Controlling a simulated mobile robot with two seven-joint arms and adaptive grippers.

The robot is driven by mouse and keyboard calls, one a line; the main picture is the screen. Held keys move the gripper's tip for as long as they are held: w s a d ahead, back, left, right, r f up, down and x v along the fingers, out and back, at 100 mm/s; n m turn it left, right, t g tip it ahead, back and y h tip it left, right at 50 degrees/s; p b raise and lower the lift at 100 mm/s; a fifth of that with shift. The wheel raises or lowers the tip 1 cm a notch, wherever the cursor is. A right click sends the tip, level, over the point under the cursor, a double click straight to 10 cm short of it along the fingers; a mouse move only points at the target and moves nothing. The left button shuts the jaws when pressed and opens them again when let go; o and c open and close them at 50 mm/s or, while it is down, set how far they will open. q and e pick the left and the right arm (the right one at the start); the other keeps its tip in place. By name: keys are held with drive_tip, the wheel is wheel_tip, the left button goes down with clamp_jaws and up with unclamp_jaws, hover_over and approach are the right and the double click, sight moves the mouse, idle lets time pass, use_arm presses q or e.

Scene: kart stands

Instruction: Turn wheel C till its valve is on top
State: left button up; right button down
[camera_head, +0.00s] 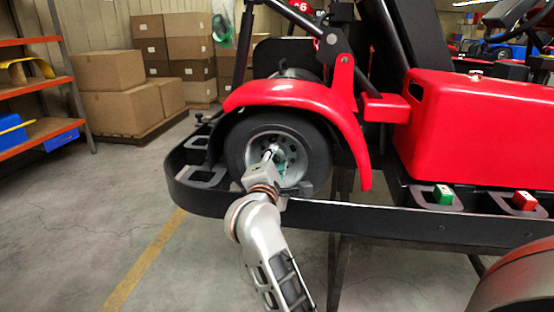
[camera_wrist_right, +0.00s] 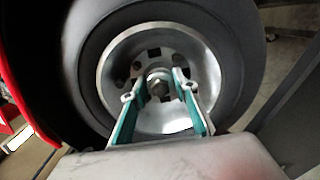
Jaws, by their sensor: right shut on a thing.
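A black-tyred wheel (camera_head: 235,148) with a silver rim sits under a red fender on the kart. No letter is readable on it, so I cannot confirm that it is wheel C. My right gripper (camera_head: 270,155) reaches its centre from the front. In the right wrist view, the wheel (camera_wrist_right: 92,45) fills the middle, and the gripper's teal-lined fingers (camera_wrist_right: 157,85) stand either side of the hub nut (camera_wrist_right: 158,88), shut on the hub. I cannot make out the valve in either view. My left gripper is not in view.
The red fender (camera_head: 290,93) arches closely over the wheel. A black bumper rail (camera_head: 400,222) runs below it. A green block (camera_head: 444,195) and a red block (camera_head: 525,201) sit at the right. Cardboard boxes (camera_head: 112,90) and a shelf (camera_head: 40,85) stand behind left. The left floor is clear.

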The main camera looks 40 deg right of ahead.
drive_tip(key=c, duration=1.9)
unclamp_jaws()
drive_tip(key=shift+f, duration=0.1)
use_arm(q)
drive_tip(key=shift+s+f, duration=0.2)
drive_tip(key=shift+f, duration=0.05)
use_arm(e)
drive_tip(key=v, duration=0.7)
drive_tip(key=shift+s+a, duration=0.15)
drive_tip(key=shift+a, duration=0.05)
